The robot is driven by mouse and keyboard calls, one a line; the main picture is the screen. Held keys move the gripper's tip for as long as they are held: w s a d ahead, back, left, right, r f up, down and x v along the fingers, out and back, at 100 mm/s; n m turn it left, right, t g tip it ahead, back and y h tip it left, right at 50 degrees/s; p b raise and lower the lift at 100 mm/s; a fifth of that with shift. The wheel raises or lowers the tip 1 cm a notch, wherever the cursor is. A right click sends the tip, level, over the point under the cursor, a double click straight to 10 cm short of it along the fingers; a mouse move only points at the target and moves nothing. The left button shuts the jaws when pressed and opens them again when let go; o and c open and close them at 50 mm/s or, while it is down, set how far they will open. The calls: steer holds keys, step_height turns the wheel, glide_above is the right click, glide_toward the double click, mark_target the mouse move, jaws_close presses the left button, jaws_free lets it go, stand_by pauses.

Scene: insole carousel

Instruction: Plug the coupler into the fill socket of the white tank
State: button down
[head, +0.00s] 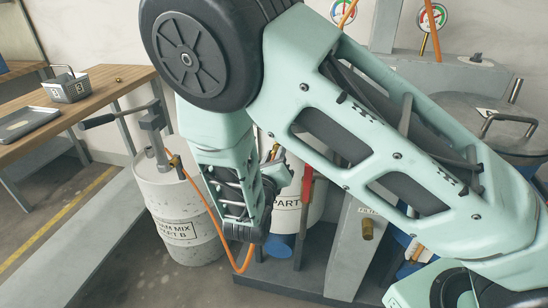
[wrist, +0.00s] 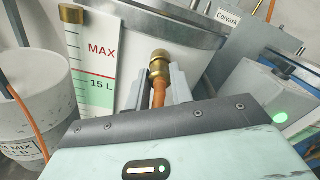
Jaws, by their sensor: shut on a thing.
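My gripper (wrist: 159,84) is shut on the brass coupler (wrist: 159,62), which sits between its two grey fingers with an orange hose behind it. A white tank (wrist: 128,68) with a metal rim stands beyond the coupler in the wrist view. A level scale marked MAX and 15 L (wrist: 94,62) is on its left, with a brass fitting (wrist: 72,14) at the top. In the head view my arm covers part of the white tank (head: 287,218). A brass fitting (head: 368,230) sits on a grey panel to its right; I cannot tell which fitting is the fill socket.
A white drum (head: 180,215) labelled Part B stands left, with a lever pump (head: 152,125) and the orange hose (head: 215,215) hanging from it. A wooden bench (head: 100,85) is at far left. A grey box with a green light (wrist: 268,100) is at right.

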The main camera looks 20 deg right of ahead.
steer(key=shift+w+d, duration=0.1)
steer(key=shift+d, duration=0.05)
steer(key=c, duration=1.1)
jaws_free()
steer(key=shift+c, duration=0.2)
steer(key=v, duration=1.7)
steer(key=shift+b, duration=0.35)
